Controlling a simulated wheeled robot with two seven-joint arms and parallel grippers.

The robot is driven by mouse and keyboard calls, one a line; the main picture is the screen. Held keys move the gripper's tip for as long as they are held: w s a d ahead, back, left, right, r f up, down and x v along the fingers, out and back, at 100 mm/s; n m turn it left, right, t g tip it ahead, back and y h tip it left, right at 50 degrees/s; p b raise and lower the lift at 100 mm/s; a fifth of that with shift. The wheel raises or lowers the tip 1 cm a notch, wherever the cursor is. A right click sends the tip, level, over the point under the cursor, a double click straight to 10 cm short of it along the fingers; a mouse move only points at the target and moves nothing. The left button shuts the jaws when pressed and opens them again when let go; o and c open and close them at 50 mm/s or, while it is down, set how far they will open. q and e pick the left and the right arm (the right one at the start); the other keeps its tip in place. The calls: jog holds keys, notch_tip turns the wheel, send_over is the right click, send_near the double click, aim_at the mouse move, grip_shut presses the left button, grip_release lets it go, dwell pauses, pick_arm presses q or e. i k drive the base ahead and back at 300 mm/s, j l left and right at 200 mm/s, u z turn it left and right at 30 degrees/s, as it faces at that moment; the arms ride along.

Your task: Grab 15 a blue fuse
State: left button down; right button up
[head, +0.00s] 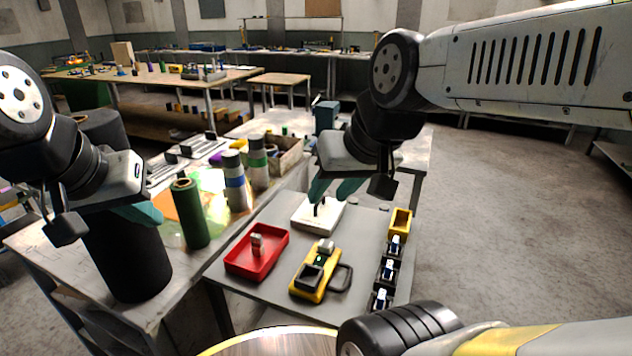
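Several black holders stand in a row along the right edge of the grey table, each with a small white-and-blue piece that looks like a fuse: a far one (395,243), a middle one (389,268) and a near one (380,299). Their ratings are too small to read. My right gripper (333,190) is over a white block (318,216) with a dark upright part, left of and beyond the holders. Its teal fingers are apart, with nothing visible between them. My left gripper (138,213) is at the far left, away from the holders; its fingers are partly hidden.
A red tray (257,266) with a small grey piece and a yellow device (313,284) with a black handle lie on the table. A yellow bin (400,223) stands beyond the holders. Green (190,214) and striped (234,182) cylinders stand on the left bench.

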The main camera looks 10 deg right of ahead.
aim_at(387, 275)
jog(key=k+z, duration=0.15)
jog(key=z, duration=1.05)
jog(key=i+l, duration=0.05)
